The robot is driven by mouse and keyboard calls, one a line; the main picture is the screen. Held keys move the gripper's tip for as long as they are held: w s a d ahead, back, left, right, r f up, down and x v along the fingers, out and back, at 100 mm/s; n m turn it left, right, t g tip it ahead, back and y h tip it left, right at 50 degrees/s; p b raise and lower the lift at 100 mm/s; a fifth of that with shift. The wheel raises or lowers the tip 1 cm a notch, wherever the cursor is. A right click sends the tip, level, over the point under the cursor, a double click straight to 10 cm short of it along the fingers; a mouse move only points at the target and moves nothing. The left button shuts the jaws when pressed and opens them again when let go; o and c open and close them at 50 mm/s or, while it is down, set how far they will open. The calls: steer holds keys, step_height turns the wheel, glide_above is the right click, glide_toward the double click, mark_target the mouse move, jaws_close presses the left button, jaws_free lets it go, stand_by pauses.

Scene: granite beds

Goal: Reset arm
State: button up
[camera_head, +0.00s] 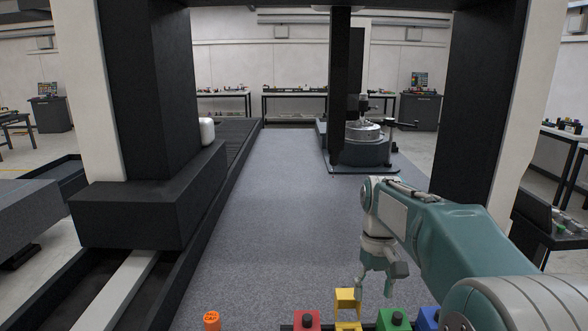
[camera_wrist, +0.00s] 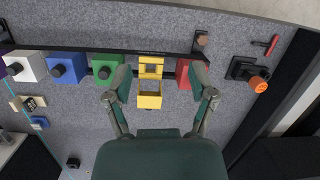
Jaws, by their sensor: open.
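My gripper (camera_head: 374,285) hangs down from my teal arm at the lower right of the head view. In the wrist view my gripper (camera_wrist: 161,82) has its two fingers spread wide, with a visible gap to the yellow pieces between them. A yellow box-like piece (camera_head: 347,298) with an open face shows just left of the fingers in the head view; it also shows in the wrist view (camera_wrist: 149,101). A second yellow piece (camera_wrist: 151,67) lies right beside it, by the black rail (camera_wrist: 137,51). Nothing is visibly held.
Along the rail are a red block (camera_head: 306,319), a green block (camera_head: 393,319), a blue block (camera_head: 428,317) and a white block (camera_wrist: 26,68). An orange-capped part (camera_head: 211,320) stands left. The grey granite surface (camera_head: 275,200) beyond is clear up to a round machine (camera_head: 364,145).

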steer(key=s+m+t, duration=0.1)
steer(key=s+t, duration=0.7)
steer(key=s, duration=1.3)
steer(key=shift+s+m, duration=0.35)
steer(key=shift+m, duration=0.05)
